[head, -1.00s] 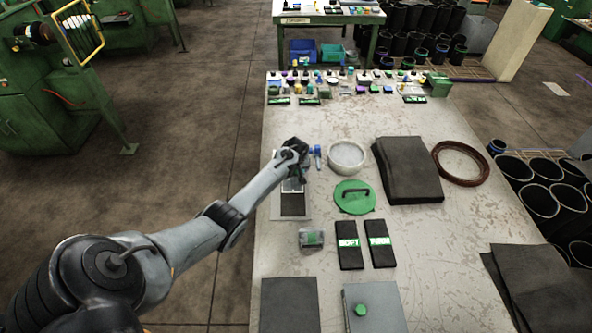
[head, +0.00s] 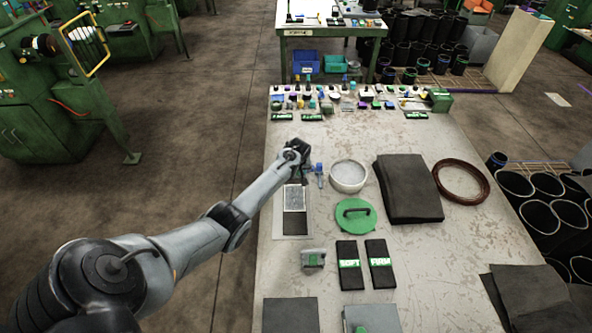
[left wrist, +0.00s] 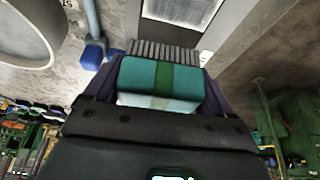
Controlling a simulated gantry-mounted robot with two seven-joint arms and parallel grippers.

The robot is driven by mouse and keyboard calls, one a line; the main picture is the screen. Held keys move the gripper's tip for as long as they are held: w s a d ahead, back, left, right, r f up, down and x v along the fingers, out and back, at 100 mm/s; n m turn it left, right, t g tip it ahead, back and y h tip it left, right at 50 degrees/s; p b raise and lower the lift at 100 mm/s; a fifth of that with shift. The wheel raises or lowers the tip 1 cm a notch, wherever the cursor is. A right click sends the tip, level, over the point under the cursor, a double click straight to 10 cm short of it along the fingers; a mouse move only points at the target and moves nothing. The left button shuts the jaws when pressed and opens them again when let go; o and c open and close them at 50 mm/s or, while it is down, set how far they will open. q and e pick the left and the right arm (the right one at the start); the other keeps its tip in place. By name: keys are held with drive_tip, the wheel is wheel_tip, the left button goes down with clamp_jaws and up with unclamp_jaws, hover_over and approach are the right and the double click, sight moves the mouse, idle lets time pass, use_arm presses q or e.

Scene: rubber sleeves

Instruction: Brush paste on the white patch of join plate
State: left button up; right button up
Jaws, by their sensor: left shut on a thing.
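The join plate (head: 280,229) lies flat on the left side of the table, a light grey sheet bearing a white patch (head: 295,197) and a dark patch (head: 295,217) nearer me. The white patch has a mottled grey surface; part of it shows at the top of the left wrist view (left wrist: 185,8). My left gripper (head: 303,174) is just beyond the patch's far edge. It is shut on a teal brush (left wrist: 162,78) with a green band and grey bristles (left wrist: 165,49); the bristles point toward the plate. I cannot tell their exact height. My right gripper is not in view.
A white bowl of pale paste (head: 348,176) stands right of the gripper, with a blue-ended tool (head: 319,174) between. A green lid (head: 355,216), black SOFT (head: 350,265) and FIRM (head: 380,265) blocks and dark sheets (head: 408,188) lie nearby. Small items crowd the far edge.

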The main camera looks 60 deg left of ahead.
use_arm(q)
drive_tip(key=shift+r+p, duration=1)
drive_tip(key=shift+r, duration=0.35)
drive_tip(key=shift+f, duration=0.1)
